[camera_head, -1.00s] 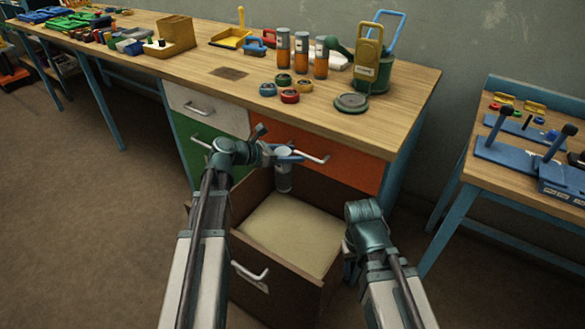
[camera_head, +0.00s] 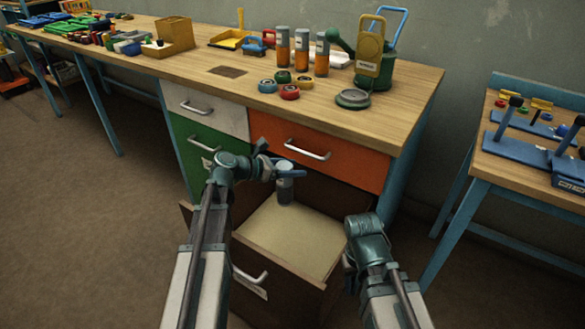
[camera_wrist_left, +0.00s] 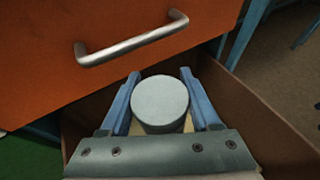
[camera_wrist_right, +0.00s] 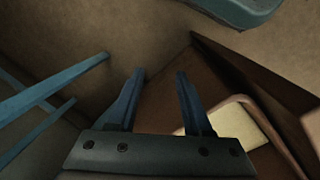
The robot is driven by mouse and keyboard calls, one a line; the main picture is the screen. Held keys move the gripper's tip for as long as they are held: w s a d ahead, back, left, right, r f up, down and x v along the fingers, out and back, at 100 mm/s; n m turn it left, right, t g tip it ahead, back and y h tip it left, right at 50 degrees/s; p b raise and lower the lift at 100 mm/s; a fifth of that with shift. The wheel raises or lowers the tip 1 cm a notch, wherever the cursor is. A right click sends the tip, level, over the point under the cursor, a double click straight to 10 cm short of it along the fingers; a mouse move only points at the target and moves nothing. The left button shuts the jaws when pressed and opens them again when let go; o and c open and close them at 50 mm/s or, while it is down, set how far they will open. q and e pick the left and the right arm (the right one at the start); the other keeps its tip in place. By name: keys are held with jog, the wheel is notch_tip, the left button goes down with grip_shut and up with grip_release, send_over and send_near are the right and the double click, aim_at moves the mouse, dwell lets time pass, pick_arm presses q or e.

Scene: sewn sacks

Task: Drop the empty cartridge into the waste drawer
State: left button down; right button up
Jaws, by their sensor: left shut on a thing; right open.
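The grey empty cartridge (camera_head: 285,188) is upright at the back of the open brown waste drawer (camera_head: 262,258), over its pale floor. Whether its base touches the floor, I cannot tell. My left gripper (camera_head: 284,173) is shut on the cartridge near its top. In the left wrist view the round grey cartridge top (camera_wrist_left: 160,103) sits between the two blue fingers (camera_wrist_left: 158,98). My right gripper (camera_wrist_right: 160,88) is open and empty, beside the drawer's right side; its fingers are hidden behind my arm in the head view.
The closed orange drawer (camera_head: 345,160) with a metal handle is just above and behind the cartridge. A white drawer (camera_head: 225,115) and green drawer (camera_head: 190,135) are left. Orange-banded cartridges (camera_head: 302,55) and coloured caps (camera_head: 289,92) stand on the bench. Another table (camera_head: 520,185) is right.

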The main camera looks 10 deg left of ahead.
pick_arm(q)
jog(key=shift+f, duration=0.2)
jog(key=shift+c, duration=0.2)
grip_release()
jog(key=p+v, duration=0.5)
jog(key=v, duration=0.9)
